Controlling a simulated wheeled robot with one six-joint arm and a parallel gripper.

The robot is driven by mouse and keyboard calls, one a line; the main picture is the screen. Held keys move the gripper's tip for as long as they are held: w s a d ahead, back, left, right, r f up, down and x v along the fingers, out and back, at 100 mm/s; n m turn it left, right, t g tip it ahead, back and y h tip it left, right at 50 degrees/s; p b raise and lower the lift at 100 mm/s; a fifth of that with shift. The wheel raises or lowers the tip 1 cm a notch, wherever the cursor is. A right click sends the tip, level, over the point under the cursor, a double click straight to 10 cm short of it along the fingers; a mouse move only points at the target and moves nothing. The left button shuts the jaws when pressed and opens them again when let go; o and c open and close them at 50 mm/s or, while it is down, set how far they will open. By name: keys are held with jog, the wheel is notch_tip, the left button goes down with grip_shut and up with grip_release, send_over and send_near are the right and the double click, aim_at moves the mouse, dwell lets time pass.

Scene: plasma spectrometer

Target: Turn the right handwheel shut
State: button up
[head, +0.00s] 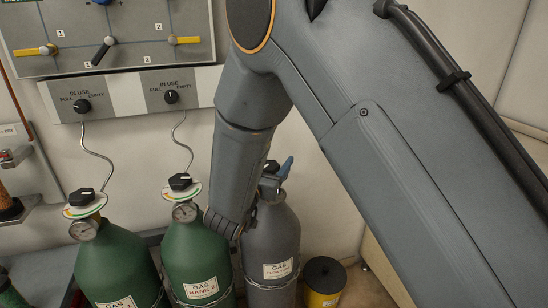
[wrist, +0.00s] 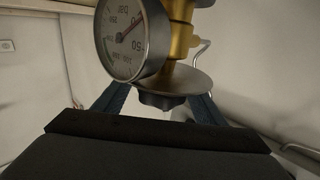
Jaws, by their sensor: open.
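A grey gas cylinder (head: 272,235) stands at the right of the row in the head view. Its dark handwheel (head: 270,168) shows only in part beside my arm. My gripper (wrist: 163,98) is open, and one blue finger shows above the grey cylinder in the head view (head: 286,167). In the wrist view, a black handwheel (wrist: 160,101) lies between the two blue fingers, under a round disc (wrist: 178,80) on a brass valve (wrist: 183,32). I cannot tell whether the fingers touch it. A pressure gauge (wrist: 124,38) sits beside the valve.
Two green cylinders, Gas Bank 2 (head: 197,255) and one farther left (head: 115,262), stand beside it with black handwheels (head: 180,182) (head: 82,197). A black and yellow canister (head: 324,282) stands at the right. The valve panel (head: 125,55) is on the wall behind.

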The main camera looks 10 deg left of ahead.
jog(key=shift+w+d, duration=0.1)
jog(key=shift+w, duration=0.7)
jog(key=c, duration=1.1)
jog(key=shift+o, duration=0.2)
jog(key=shift+s+d+m+g+h+p, duration=0.2)
jog(key=shift+m+g+h, duration=0.25)
jog(key=shift+m+h, duration=0.55)
jog(key=shift+d+m+g+h+p, duration=0.15)
jog(key=shift+d+m+g+h, duration=0.35)
jog(key=shift+h, duration=0.85)
jog(key=shift+s+d+m+g+h+p, duration=0.15)
jog(key=shift+m+g+h, duration=0.2)
jog(key=shift+m+h, duration=0.7)
jog(key=shift+a, duration=0.1)
jog(key=o, duration=1.1)
jog(key=shift+c, duration=0.2)
